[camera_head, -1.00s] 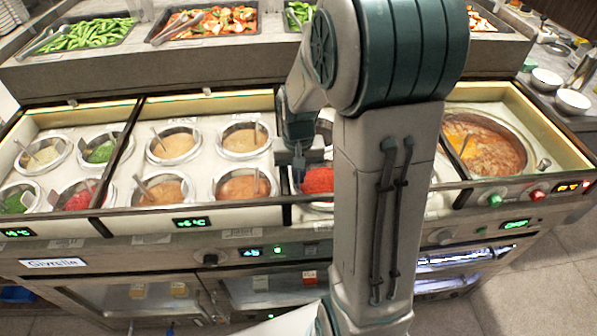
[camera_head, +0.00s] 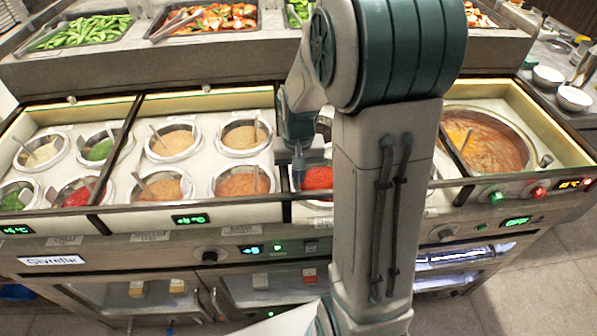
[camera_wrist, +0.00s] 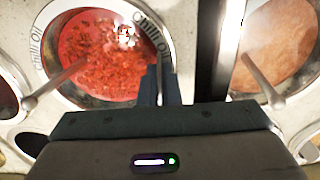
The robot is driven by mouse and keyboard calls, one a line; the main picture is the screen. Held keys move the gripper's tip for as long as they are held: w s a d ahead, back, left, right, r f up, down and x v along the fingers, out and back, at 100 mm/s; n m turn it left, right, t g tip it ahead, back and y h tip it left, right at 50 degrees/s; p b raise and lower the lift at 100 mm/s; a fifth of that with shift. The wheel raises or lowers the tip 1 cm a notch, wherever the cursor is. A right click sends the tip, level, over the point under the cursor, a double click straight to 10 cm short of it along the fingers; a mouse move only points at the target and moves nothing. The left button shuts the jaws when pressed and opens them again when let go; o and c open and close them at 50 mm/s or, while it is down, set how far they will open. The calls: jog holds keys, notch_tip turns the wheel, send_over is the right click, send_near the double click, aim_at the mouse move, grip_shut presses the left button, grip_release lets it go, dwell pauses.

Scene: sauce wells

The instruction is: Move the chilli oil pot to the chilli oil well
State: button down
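The chilli oil pot (camera_wrist: 100,50) is a round metal pot of red, flaky oil with a spoon in it; it also shows in the head view (camera_head: 317,179), partly behind my arm. Two "Chilli Oil" labels show on the pale ring around it, at left and upper right in the wrist view. My gripper (camera_wrist: 164,84) is at the pot's right rim in the wrist view, its fingers close together with the rim between them. In the head view my gripper (camera_head: 299,163) points down at the pot's left side. I cannot tell whether the pot is raised. No empty chilli oil well is identifiable.
Filled sauce pots stand around it, including an orange-brown one (camera_head: 242,182) to the left and a beige one (camera_head: 240,136) behind. A dark divider (camera_head: 283,175) runs beside the pot. A large soup pot (camera_head: 485,143) is at right. My arm hides the middle wells.

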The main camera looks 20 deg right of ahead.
jog(key=c, duration=1.6)
grip_release()
jog(key=shift+o, duration=0.2)
jog(key=shift+o, duration=0.2)
jog(key=shift+f, duration=0.1)
jog(key=shift+a, duration=0.1)
jog(key=shift+c, duration=0.2)
